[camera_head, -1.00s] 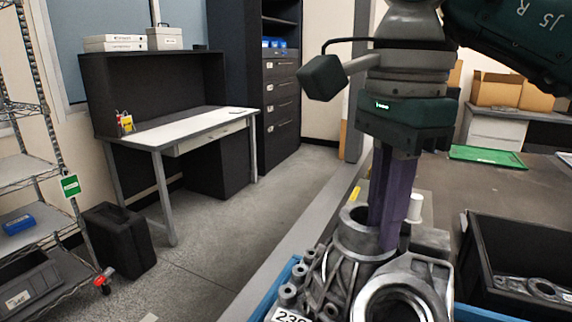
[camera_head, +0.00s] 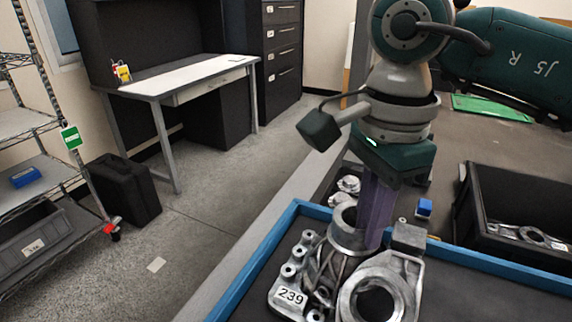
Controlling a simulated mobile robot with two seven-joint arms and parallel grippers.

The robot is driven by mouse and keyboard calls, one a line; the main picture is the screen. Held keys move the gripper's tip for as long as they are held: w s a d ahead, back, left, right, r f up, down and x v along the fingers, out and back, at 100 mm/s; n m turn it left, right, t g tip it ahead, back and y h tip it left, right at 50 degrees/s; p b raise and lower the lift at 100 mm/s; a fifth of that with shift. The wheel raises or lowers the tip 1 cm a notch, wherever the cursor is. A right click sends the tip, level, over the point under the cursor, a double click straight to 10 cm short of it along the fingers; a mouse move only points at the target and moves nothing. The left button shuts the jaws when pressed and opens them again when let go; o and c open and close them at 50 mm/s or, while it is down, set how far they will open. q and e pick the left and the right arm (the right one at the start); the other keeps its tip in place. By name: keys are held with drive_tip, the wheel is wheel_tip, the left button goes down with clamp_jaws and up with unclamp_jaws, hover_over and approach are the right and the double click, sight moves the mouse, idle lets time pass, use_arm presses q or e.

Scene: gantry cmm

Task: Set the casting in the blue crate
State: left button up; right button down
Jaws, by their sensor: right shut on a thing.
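The casting (camera_head: 335,268) is a grey metal part with a large round bore, an upright tube and a white label reading 239. My right gripper (camera_head: 372,238) comes down from above, its purple fingers shut on the casting by the upright tube. The blue crate (camera_head: 262,243) shows as a blue rim behind and to the left and right of the casting, with a dark inside. The casting is over or within the crate's opening; its underside is hidden, so I cannot tell whether it touches the floor. My left gripper is out of view.
A black bin (camera_head: 520,205) with metal parts stands on the table at the right, close behind the blue rim. Small metal parts and a blue block (camera_head: 424,207) lie behind the crate. A desk (camera_head: 185,80), a black case (camera_head: 122,190) and a wire shelf stand left across open floor.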

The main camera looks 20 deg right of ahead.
drive_tip(key=shift+w+r, duration=0.15)
drive_tip(key=c, duration=1.4)
unclamp_jaws()
drive_tip(key=shift+f, duration=0.25)
drive_tip(key=o, duration=0.5)
drive_tip(key=shift+r, duration=0.1)
wheel_tip(320, 180, up, 12)
drive_tip(key=shift+r, duration=0.1)
